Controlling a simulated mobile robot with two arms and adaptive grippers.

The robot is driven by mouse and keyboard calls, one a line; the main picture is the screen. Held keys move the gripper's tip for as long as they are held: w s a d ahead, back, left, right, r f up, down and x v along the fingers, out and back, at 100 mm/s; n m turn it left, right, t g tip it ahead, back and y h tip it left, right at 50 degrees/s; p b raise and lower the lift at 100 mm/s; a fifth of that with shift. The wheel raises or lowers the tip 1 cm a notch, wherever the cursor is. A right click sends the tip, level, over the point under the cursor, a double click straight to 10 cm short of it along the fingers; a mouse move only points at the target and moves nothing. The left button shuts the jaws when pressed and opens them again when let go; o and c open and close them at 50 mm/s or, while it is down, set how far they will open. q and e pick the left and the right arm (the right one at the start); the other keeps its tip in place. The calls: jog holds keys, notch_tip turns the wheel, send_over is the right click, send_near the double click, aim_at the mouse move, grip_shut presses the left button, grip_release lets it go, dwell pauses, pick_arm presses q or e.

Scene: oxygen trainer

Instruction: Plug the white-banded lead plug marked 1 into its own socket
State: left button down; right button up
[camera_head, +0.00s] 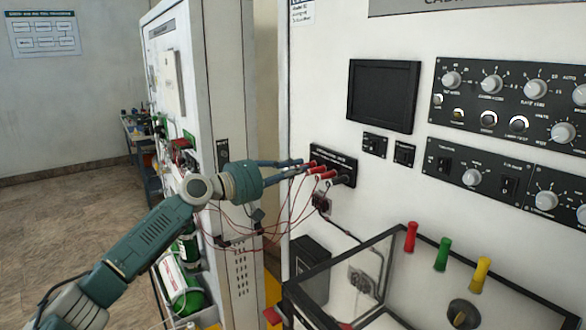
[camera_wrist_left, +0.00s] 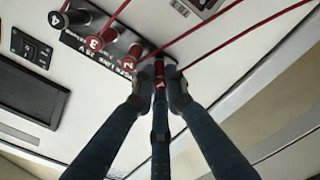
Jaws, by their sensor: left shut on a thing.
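My left gripper (camera_head: 306,165) reaches the black socket panel (camera_head: 343,160) on the white cabinet. In the left wrist view my left gripper (camera_wrist_left: 158,85) is shut around a red lead plug (camera_wrist_left: 159,72), its mark partly hidden by the fingers. This plug is at the panel's end, beside the red plug marked 2 (camera_wrist_left: 128,64). The red plug marked 3 (camera_wrist_left: 96,43) and the black plug marked 4 (camera_wrist_left: 58,19) follow along the row. The fingers hide the held plug's tip and socket, so I cannot tell how far in it sits. My right gripper is not in view.
Thin red leads (camera_head: 285,220) hang in loops below the panel. A dark screen (camera_head: 383,95) and knob panels (camera_head: 500,95) are on the cabinet. A clear-sided case (camera_head: 398,232) with red, green and yellow handles stands at lower right. A narrower cabinet (camera_head: 215,60) is at left.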

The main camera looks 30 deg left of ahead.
pick_arm(q)
jog(key=shift+w+r, duration=0.1)
jog(key=c, duration=1.7)
grip_release()
jog(key=shift+w+d, duration=0.1)
jog(key=shift+v, duration=6.05)
